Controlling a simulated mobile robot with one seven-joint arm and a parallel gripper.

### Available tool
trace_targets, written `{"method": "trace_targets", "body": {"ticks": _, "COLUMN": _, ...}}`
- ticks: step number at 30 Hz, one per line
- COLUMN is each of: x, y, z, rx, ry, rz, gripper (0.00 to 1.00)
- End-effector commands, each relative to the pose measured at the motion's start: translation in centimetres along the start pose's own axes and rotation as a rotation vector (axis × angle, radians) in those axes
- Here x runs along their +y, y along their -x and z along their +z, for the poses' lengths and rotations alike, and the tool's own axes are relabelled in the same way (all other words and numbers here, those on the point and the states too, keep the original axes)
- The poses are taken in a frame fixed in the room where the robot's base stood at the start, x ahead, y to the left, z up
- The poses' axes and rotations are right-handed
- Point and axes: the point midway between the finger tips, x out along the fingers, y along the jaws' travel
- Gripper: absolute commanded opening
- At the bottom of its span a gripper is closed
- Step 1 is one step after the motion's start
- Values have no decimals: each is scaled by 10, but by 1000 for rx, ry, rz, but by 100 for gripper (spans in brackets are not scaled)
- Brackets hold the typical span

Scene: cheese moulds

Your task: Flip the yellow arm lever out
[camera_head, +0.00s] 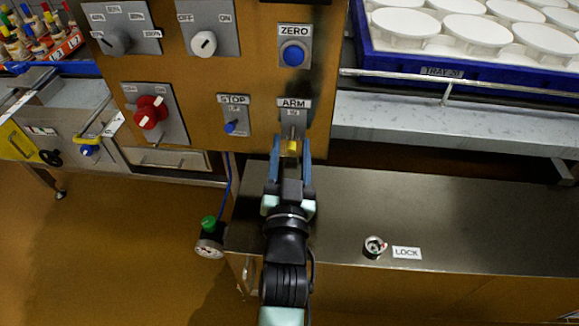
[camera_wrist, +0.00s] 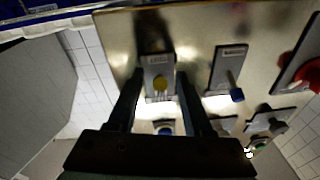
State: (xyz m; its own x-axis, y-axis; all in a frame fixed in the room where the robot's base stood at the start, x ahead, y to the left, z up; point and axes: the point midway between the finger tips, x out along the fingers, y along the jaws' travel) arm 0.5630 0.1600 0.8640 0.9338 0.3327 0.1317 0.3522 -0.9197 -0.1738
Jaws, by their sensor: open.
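The ARM switch plate (camera_head: 294,116) is on the brown panel, below the ZERO button. Its small lever ends in a yellow tip (camera_head: 292,147), which points towards me. In the wrist view my gripper (camera_wrist: 160,88) has a dark finger left and right of the knob, with visible gaps. I cannot tell how deep the fingertips reach past the knob.
The STOP switch with a blue lever (camera_head: 230,127) is just left. The blue ZERO button (camera_head: 293,54) is above. A red knob (camera_head: 150,112) sits further left. A metal ledge (camera_head: 430,215) with a LOCK label (camera_head: 406,253) lies below. A blue tray (camera_head: 385,62) of white moulds is at upper right.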

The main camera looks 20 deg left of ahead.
Motion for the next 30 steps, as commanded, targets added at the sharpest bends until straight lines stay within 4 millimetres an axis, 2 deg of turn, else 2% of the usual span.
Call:
{"method": "trace_targets", "body": {"ticks": 5, "x": 2, "y": 19, "z": -2, "rx": -4, "ry": 3, "rz": 3, "gripper": 51}}
{"method": "trace_targets", "body": {"ticks": 18, "x": 0, "y": 99, "z": 0, "rx": -3, "ry": -1, "rz": 1, "gripper": 51}}
{"method": "trace_targets", "body": {"ticks": 24, "x": 0, "y": 120, "z": 0, "rx": -2, "ry": -2, "rz": 0, "gripper": 51}}
{"method": "trace_targets", "body": {"ticks": 30, "x": 0, "y": 127, "z": 0, "rx": 0, "ry": -2, "rz": 0, "gripper": 51}}
